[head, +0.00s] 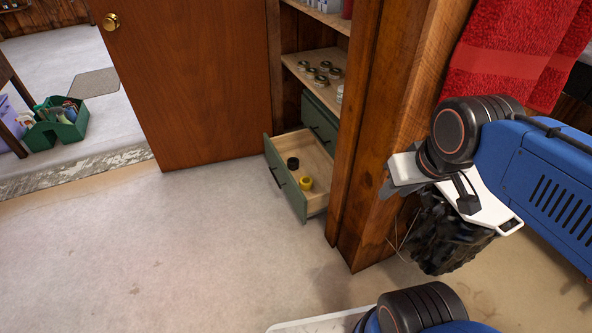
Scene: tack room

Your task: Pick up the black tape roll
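The black tape roll (293,163) lies in the open green drawer (287,195), toward its back left. A yellow tape roll (306,184) is in the same drawer, nearer its front right, apart from the black one. My gripper (452,195) is at the right of the head view, well to the right of the drawer and away from both rolls. It is seen from behind and above, and I cannot make out the gap between its fingers.
A wooden post (372,150) stands between the drawer and my gripper. A brown door (190,80) stands open left of the drawer. Small tins (323,66) sit on the shelf above. A black crumpled bag (440,240) is behind my gripper. The floor (170,240) before the drawer is clear.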

